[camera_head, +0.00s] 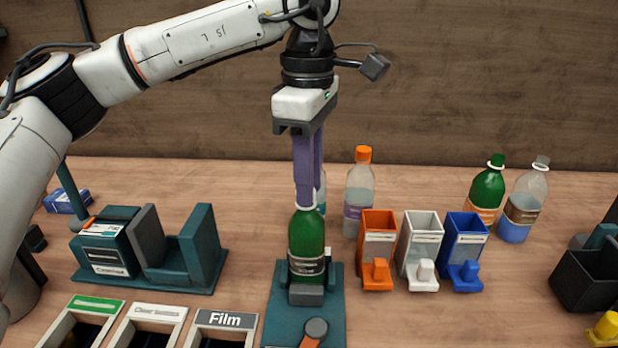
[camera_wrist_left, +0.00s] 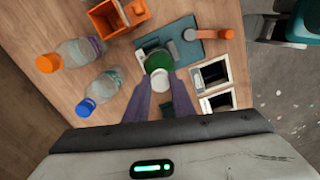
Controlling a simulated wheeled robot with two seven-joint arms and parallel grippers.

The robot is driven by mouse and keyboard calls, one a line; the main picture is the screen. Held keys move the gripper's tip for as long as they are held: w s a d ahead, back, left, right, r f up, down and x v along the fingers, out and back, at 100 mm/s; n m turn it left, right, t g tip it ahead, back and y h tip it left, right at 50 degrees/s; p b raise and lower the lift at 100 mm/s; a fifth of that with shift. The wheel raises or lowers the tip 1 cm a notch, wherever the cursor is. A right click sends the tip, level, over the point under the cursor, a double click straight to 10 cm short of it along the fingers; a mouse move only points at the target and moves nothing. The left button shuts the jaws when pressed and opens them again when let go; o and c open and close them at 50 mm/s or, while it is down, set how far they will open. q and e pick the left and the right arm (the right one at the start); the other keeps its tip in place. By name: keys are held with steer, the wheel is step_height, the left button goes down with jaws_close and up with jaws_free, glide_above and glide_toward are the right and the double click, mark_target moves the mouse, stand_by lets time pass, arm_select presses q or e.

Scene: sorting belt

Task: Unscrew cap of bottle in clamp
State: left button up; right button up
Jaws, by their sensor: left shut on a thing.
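A green bottle (camera_head: 306,238) stands upright in the teal clamp (camera_head: 281,325) on the table, with a label low on its body. My left gripper (camera_head: 306,200) comes down from above, its purple fingers shut at the bottle's top on the pale cap. In the left wrist view the green bottle (camera_wrist_left: 157,60) is seen from above, and the pale cap (camera_wrist_left: 161,80) lies between the fingertips of the left gripper (camera_wrist_left: 162,83). The fingers partly hide the cap. I cannot tell whether its thread is loose. My right gripper is not in view.
An orange-capped bottle (camera_head: 359,195) stands behind to the right; a blue-capped one (camera_wrist_left: 99,92) is near it. Orange (camera_head: 377,240), white (camera_head: 419,245) and blue (camera_head: 463,245) bins stand right of the clamp. Two bottles stand far right. Labelled slots (camera_head: 225,320) lie front left.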

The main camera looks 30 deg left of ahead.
arm_select(q)
steer(key=n, duration=0.3)
steer(key=shift+n, duration=0.3)
steer(key=shift+s+n, duration=0.1)
steer(key=shift+n, duration=0.6)
steer(key=n, duration=0.2)
steer(key=shift+n, duration=1.6)
steer(key=shift+n+b, duration=0.3)
steer(key=shift+n, duration=0.6)
steer(key=n, duration=0.3)
